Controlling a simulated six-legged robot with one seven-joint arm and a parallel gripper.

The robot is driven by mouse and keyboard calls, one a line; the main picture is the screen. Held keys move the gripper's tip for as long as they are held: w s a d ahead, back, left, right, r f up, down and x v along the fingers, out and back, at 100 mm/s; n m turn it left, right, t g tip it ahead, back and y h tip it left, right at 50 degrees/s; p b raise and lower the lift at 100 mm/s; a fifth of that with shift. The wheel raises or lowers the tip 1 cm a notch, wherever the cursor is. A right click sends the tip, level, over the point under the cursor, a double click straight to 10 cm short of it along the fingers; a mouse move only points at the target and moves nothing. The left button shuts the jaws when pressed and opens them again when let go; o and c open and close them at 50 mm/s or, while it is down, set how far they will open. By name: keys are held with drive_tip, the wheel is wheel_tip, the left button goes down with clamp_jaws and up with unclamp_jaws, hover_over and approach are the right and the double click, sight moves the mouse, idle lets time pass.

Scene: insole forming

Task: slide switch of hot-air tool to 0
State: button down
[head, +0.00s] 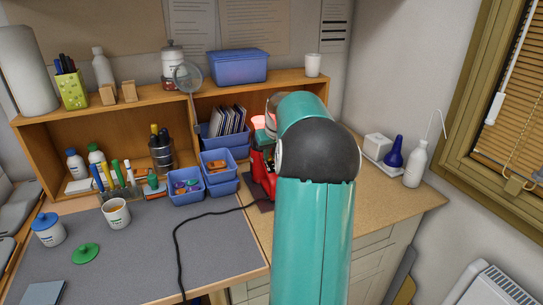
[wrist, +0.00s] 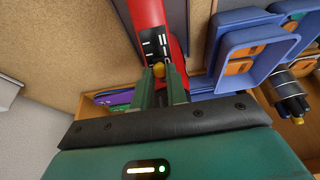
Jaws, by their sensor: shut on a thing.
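The red hot-air tool (head: 261,168) stands on the wooden bench, largely hidden behind my teal arm in the head view. In the wrist view the tool (wrist: 148,15) is at top centre, with a black panel with white marks. A small yellow switch (wrist: 159,69) shows at the lower end of that panel. My gripper (wrist: 161,76) has its two green fingers shut on the switch, one on each side. The wording of the marks is too small to read.
Blue bins (head: 215,167) with small parts stand left of the tool. A black cord (head: 190,222) runs across the grey mat (head: 130,262).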

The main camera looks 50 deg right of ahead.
drive_tip(key=shift+r, duration=0.1)
drive_tip(key=c, duration=1.4)
unclamp_jaws()
drive_tip(key=v, duration=1.3)
drive_tip(key=shift+s+a+r, duration=0.15)
drive_tip(key=shift+r, duration=0.2)
